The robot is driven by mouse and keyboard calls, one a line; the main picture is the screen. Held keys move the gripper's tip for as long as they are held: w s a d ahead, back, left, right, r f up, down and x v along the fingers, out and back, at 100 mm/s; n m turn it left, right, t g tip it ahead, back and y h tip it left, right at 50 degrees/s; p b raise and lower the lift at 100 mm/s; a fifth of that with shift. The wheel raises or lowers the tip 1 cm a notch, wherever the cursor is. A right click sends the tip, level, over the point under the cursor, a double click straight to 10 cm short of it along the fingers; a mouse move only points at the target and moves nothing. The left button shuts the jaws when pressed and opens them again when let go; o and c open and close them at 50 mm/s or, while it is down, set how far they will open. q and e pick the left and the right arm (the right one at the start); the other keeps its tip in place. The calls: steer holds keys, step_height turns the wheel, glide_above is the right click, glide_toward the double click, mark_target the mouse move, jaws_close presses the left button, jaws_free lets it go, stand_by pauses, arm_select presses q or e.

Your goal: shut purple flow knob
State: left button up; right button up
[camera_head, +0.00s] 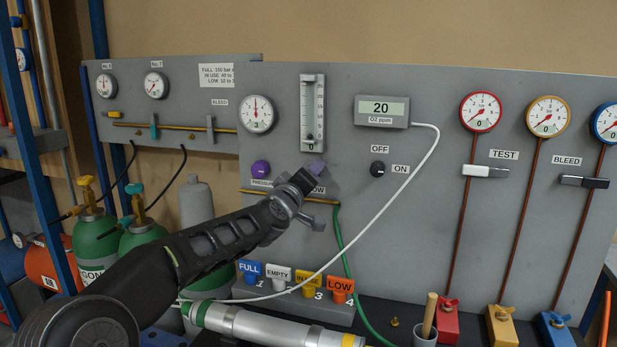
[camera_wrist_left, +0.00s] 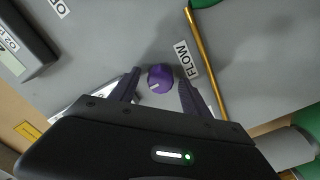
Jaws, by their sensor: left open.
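The purple flow knob (camera_wrist_left: 160,78) sits on the grey panel in the left wrist view, beside the FLOW label (camera_wrist_left: 187,60). A short white mark shows on its face. My left gripper (camera_wrist_left: 158,82) is open, with one dark finger on each side of the knob. I cannot tell whether either finger touches it. In the head view my left gripper (camera_head: 314,170) is at the panel below the flow tube (camera_head: 312,112) and covers the flow knob and part of its label. My right gripper is not in view.
A second purple knob (camera_head: 260,168), above the PRESSURE label, is to the left. A black OFF/ON knob (camera_head: 378,169) is to the right. A white cable (camera_head: 419,160) and a green hose (camera_head: 342,248) run nearby. A brass pipe (camera_wrist_left: 207,62) passes beside the FLOW label.

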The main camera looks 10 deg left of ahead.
arm_select(q)
steer(key=s+b, duration=0.2)
steer(key=s, duration=0.5)
steer(key=shift+s+a, duration=0.25)
steer(key=shift+s, duration=0.05)
